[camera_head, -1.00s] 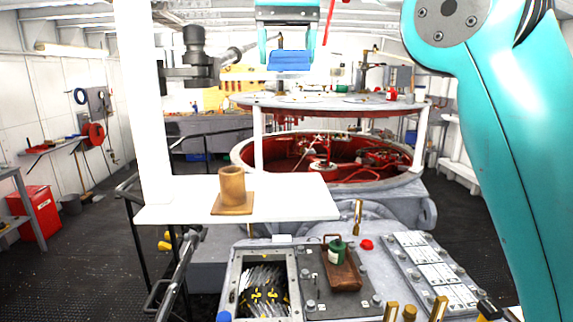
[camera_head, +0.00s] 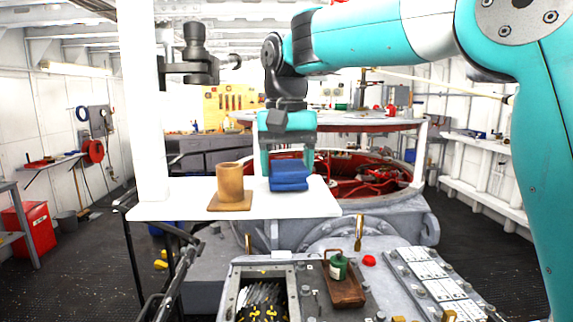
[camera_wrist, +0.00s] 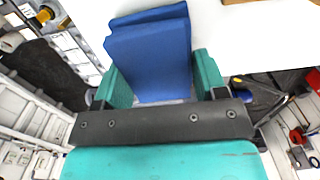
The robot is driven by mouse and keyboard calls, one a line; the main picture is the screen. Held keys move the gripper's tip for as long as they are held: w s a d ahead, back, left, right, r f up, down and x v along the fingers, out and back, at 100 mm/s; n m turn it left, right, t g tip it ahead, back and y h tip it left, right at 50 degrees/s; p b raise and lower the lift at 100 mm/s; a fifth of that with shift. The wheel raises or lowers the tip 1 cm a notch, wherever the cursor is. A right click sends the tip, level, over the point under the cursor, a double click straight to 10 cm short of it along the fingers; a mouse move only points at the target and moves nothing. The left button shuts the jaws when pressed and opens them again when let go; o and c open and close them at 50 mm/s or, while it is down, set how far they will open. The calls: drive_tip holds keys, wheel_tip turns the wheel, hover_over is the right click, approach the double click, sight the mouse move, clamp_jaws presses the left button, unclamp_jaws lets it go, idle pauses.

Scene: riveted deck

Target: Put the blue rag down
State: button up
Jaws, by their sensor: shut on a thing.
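The blue rag (camera_head: 289,175), a folded block of cloth, is held between the teal fingers of my gripper (camera_head: 287,160). In the head view it is at the right part of the white shelf (camera_head: 170,209), low over its surface. I cannot tell whether it touches the shelf. In the wrist view the rag (camera_wrist: 152,55) sits between the two fingers of my gripper (camera_wrist: 160,78) and extends past their tips, with the white surface (camera_wrist: 230,40) beyond it.
A brown cylinder on a square base (camera_head: 230,187) stands on the shelf left of the rag. A white post (camera_head: 146,100) rises at the shelf's left. Below are a grey open box (camera_head: 237,290) and a green container on a brown tray (camera_head: 345,290). The shelf's front left is bare.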

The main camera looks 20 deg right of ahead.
sight(287, 165)
drive_tip(key=shift+f, duration=0.2)
drive_tip(key=o, duration=0.9)
drive_tip(key=shift+c, duration=0.2)
wheel_tip(287, 165, up, 12)
drive_tip(key=shift+r, duration=0.15)
